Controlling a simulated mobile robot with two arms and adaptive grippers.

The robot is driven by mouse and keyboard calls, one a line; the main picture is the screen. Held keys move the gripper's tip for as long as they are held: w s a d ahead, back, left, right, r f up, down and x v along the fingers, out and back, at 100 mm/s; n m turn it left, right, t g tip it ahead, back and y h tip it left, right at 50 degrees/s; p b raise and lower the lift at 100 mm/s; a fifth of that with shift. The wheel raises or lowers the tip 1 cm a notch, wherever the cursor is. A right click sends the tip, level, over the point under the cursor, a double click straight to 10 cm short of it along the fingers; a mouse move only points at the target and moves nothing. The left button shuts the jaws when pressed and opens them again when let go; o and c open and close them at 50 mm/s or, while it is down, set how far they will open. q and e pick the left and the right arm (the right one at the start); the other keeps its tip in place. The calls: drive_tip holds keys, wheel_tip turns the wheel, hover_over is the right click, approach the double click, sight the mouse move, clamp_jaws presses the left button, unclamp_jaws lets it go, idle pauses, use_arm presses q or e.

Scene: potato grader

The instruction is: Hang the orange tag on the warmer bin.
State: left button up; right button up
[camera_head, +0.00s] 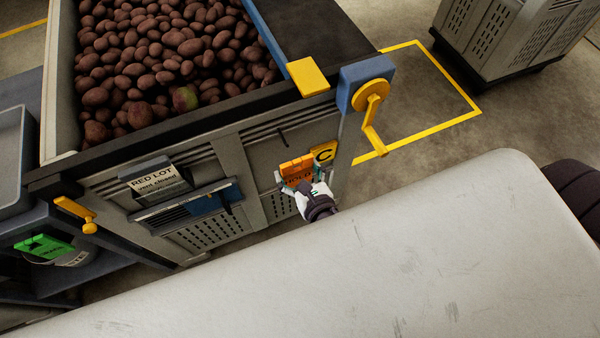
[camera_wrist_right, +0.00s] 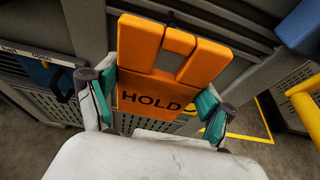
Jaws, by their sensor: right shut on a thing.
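The orange tag (camera_head: 297,168) is in my right gripper (camera_head: 300,181), in front of the near wall of the potato-filled bin (camera_head: 262,150). In the right wrist view the tag (camera_wrist_right: 155,70) reads HOLD and has a slot at its top edge. The teal finger pads of the gripper (camera_wrist_right: 158,104) are at its two sides. A small dark peg (camera_head: 282,136) shows on the bin wall above the tag. I cannot tell whether tag and wall touch. No label in view says which bin is warmer. My left gripper is not in view.
A RED LOT card (camera_head: 155,182) and a blue slider (camera_head: 215,197) are on the bin's front. A yellow C plate (camera_head: 324,153) is right of the tag. A yellow crank (camera_head: 371,105) juts out at the corner. A green tag (camera_head: 42,248) hangs at left. Another bin (camera_head: 505,40) stands at back right.

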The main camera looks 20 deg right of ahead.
drive_tip(key=shift+w+a+f, duration=0.1)
drive_tip(key=shift+w+f, duration=0.05)
drive_tip(key=shift+w, duration=1.4)
drive_tip(key=shift+w+f, duration=0.1)
drive_tip(key=shift+w, duration=1.45)
drive_tip(key=shift+x, duration=0.8)
drive_tip(key=shift+f, duration=0.25)
drive_tip(key=o, duration=1)
drive_tip(key=shift+s, duration=0.1)
